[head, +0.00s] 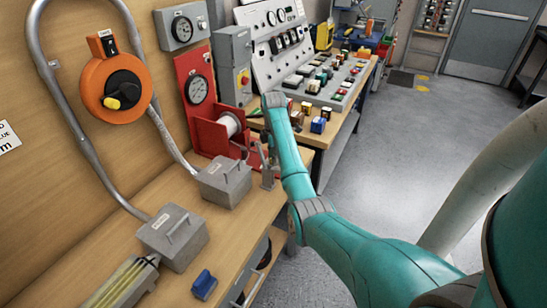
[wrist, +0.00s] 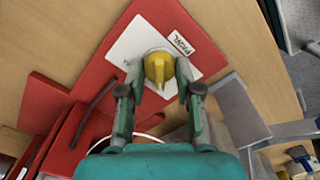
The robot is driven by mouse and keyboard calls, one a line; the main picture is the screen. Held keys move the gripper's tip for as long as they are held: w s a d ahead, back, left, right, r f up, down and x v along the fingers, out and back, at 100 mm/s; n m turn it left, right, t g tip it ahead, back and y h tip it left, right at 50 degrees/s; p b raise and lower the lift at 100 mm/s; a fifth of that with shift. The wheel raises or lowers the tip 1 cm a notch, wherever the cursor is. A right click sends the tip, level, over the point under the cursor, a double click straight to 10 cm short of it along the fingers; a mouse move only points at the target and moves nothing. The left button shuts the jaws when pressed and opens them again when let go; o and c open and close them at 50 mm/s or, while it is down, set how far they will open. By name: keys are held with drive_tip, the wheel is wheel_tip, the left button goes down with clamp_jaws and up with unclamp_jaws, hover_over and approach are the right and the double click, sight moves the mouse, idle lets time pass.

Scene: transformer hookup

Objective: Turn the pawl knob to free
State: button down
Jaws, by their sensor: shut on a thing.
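The yellow pawl knob (wrist: 157,66) sits on a white plate (wrist: 127,48) on a red panel, in the wrist view. A label reading PAWL (wrist: 181,43) is at the plate's upper right. The knob's narrow ridge points down in the picture, toward my gripper. My gripper (wrist: 159,82) has one finger on each side of the knob and is shut on it. In the head view the knob is hidden from sight; a red stand with a dial gauge (head: 199,89) and a pale spool (head: 230,124) is left of my arm.
Two grey lidded boxes (head: 174,238) (head: 223,183) stand on the wooden bench near the stand. An orange housing with a black-and-yellow rotary handle (head: 113,90) is on the wall. A control console (head: 300,75) and small coloured blocks stand behind. The floor at right is open.

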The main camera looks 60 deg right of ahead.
drive_tip(key=shift+f, duration=0.1)
drive_tip(key=c, duration=0.8)
unclamp_jaws()
